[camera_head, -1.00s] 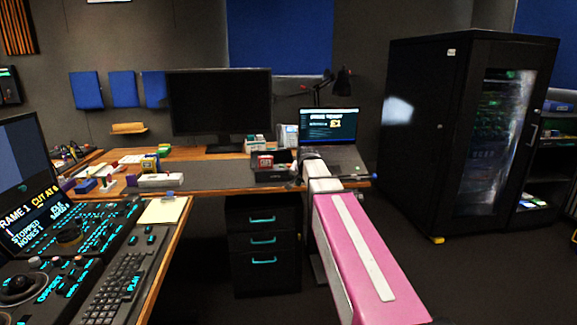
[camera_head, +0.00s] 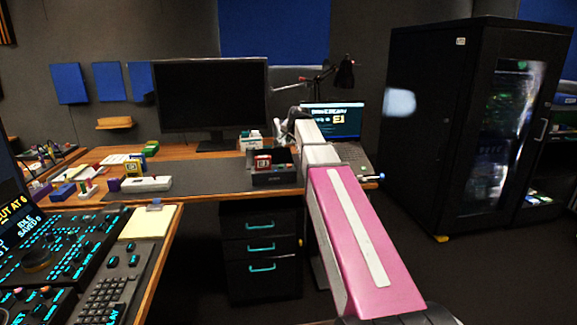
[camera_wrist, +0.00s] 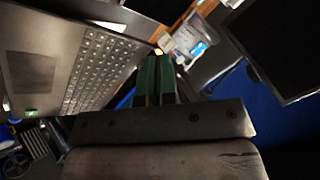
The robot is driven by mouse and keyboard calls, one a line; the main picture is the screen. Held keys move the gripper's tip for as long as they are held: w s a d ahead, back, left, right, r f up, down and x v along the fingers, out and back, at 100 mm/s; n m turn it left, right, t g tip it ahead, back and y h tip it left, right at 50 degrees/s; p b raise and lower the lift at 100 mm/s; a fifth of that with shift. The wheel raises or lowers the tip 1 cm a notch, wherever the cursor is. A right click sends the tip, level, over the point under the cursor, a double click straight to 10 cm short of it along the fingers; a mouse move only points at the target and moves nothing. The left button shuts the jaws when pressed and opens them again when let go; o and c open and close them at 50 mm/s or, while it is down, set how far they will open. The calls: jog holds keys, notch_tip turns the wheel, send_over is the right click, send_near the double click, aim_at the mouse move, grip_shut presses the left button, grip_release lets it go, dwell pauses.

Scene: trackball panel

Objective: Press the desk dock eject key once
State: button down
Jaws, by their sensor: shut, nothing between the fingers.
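A black open dock or tray (camera_head: 277,180) sits near the desk's right end and holds a red-and-white block (camera_head: 263,162). I cannot tell whether it is the desk dock, and I cannot make out an eject key. My gripper (camera_wrist: 157,75) is shut and empty, with dark green fingers, in the wrist view.
A large monitor (camera_head: 212,95) stands behind the dock, with a red-and-black lamp (camera_head: 343,72) to the right. A white device (camera_head: 147,184) lies on the desk's left part. A control panel (camera_head: 50,245) fills the lower left. A black cabinet (camera_head: 455,125) stands right; floor between is free.

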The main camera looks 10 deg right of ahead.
aim_at(291, 165)
jog(key=shift+f, duration=0.1)
jog(key=shift+f, duration=4.35)
jog(key=shift+f, duration=0.15)
jog(key=shift+f, duration=0.25)
jog(key=shift+f, duration=0.4)
jog(key=shift+r, duration=0.85)
jog(key=shift+r, duration=2.5)
